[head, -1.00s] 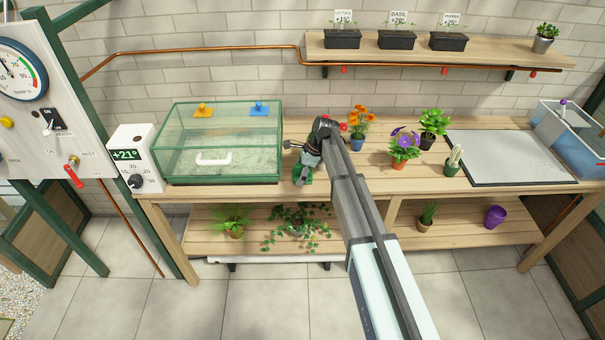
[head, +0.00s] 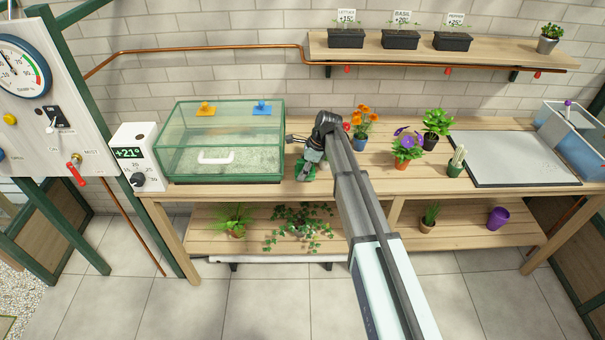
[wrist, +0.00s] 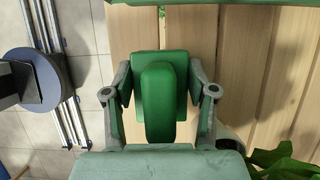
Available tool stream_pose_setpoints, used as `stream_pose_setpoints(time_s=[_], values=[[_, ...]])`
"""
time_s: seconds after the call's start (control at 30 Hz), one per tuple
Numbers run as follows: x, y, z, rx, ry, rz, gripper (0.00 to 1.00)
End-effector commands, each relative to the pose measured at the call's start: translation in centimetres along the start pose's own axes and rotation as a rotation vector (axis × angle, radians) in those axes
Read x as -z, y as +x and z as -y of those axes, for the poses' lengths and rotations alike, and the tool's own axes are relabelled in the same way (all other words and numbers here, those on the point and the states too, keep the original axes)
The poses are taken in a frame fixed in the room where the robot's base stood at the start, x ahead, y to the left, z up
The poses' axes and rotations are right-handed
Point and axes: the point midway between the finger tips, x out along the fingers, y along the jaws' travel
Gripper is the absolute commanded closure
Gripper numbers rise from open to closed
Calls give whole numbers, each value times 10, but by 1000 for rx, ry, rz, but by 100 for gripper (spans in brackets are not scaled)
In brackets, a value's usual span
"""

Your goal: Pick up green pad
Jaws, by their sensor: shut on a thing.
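The green pad (wrist: 158,100) is a green block with a raised rounded grip, seen between my fingers in the wrist view. My gripper (wrist: 160,104) is shut on it, with one grey finger on each side. In the head view my gripper (head: 308,172) is over the front part of the bench, just right of the glass case. The pad is hard to make out there. I cannot tell whether it touches the bench top.
Flower pots (head: 361,141) stand right of my arm. A grey tray (head: 515,178) lies farther right. Leaves (wrist: 285,162) show at the wrist view's lower right. The bench front is clear.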

Motion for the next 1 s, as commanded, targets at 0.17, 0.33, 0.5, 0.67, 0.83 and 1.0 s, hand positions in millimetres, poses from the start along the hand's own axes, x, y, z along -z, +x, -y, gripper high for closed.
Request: stream_pose_setpoints(time_s=[0.17,0.33,0.5,0.67,0.83,1.0], values=[[-11,-26,0,3,-1,0,78],[-27,-64,1,3,-2,0,78],[-44,-105,2,3,-1,0,78],[-56,-135,2,3,0,1,78],[-65,-156,1,1,0,0,78],[-69,-166,0,0,0,0,78]])
